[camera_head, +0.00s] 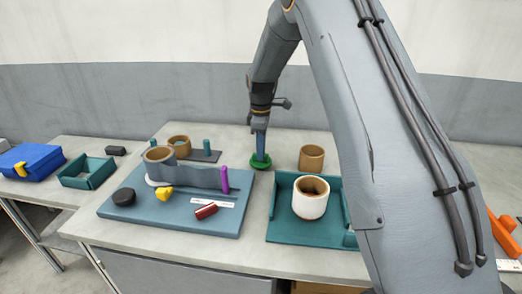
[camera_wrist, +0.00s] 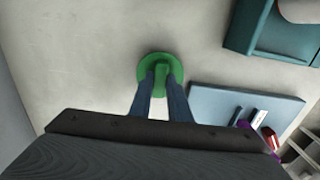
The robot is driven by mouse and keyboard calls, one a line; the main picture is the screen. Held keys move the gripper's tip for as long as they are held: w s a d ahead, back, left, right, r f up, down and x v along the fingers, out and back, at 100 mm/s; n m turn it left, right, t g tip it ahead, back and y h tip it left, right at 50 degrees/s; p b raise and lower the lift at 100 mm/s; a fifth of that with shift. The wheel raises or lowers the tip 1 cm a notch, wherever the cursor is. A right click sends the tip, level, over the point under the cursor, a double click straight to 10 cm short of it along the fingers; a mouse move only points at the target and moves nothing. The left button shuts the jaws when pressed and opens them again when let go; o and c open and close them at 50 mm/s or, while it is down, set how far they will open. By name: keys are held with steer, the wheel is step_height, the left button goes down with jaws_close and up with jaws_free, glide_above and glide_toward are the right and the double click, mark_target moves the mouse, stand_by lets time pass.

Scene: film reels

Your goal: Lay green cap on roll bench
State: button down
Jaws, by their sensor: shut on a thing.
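The green cap (camera_head: 260,161) is a round disc with a raised grip in its middle. My gripper (camera_head: 262,150) points down and is shut on that grip, seen clearly in the wrist view, where the cap (camera_wrist: 160,62) lies between the two dark blue fingertips (camera_wrist: 161,76). The cap is at or close above the bare grey bench top (camera_head: 205,255); I cannot tell whether it touches. It is behind the gap between the blue board and the teal tray. Which surface is the roll bench is not marked.
A blue board (camera_head: 170,220) holds a black disc, a yellow piece, a red roll and a purple stick. A teal tray (camera_head: 290,228) holds a white roll (camera_head: 309,203). A brown tube (camera_head: 312,157) stands right of the cap. A side table (camera_head: 60,205) is at left.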

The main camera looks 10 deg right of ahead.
steer(key=shift+f, duration=0.15)
steer(key=c, duration=1.7)
jaws_free()
steer(key=shift+o, duration=0.2)
step_height(320, 180, up, 12)
steer(key=b, duration=0.3)
steer(key=shift+r, duration=0.2)
